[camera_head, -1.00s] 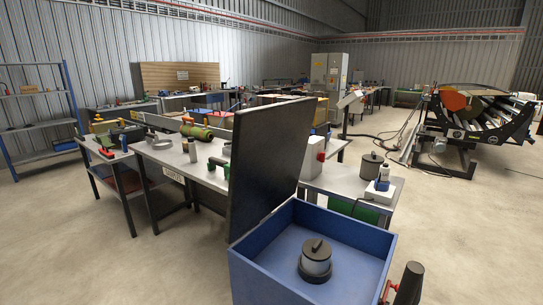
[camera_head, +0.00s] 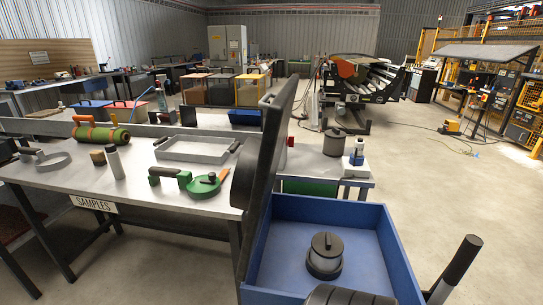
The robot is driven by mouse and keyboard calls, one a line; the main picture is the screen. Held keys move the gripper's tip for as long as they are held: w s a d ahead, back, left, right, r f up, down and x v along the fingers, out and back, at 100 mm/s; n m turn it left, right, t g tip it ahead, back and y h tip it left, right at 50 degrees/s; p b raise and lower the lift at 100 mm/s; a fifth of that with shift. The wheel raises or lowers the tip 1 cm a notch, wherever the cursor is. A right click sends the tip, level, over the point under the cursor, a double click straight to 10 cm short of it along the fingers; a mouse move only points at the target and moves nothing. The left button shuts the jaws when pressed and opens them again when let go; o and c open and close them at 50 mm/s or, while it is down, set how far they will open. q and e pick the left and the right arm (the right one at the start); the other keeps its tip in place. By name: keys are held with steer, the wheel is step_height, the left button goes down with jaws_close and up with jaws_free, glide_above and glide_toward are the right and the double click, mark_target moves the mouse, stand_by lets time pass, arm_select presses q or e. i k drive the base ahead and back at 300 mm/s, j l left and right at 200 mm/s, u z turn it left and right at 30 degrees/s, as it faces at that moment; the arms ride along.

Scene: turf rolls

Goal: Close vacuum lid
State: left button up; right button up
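A dark flat lid (camera_head: 283,165) stands upright, seen nearly edge-on, along the left side of a blue open-topped box (camera_head: 378,236). The box is open. Inside it stands a grey and black canister (camera_head: 325,257) with a handle on top. A dark rounded shape sits against the left of the lid; I cannot tell what it is. A dark ridged cylinder and a dark slanted bar show at the bottom right, by the box's near side. I cannot make out either gripper.
A sample table (camera_head: 60,178) at left holds a green roll (camera_head: 100,133), a metal tray frame (camera_head: 195,149) and a green tool (camera_head: 203,186). A bench behind the box carries a grey pot (camera_head: 334,143) and a bottle (camera_head: 357,152). Open floor lies to the right.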

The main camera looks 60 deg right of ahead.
mark_target(260, 163)
steer(key=i+z, duration=0.15)
steer(key=z, duration=0.3)
steer(key=i+z, duration=0.15)
steer(key=z, duration=0.25)
steer(key=i+z, duration=0.15)
steer(key=z, duration=0.3)
steer(key=i+z, duration=0.1)
steer(key=z, duration=0.3)
steer(key=i+j+z, duration=0.1)
steer(key=z, duration=0.35)
steer(key=i+j+z, duration=0.15)
steer(key=j+z, duration=0.1)
steer(key=j, duration=0.15)
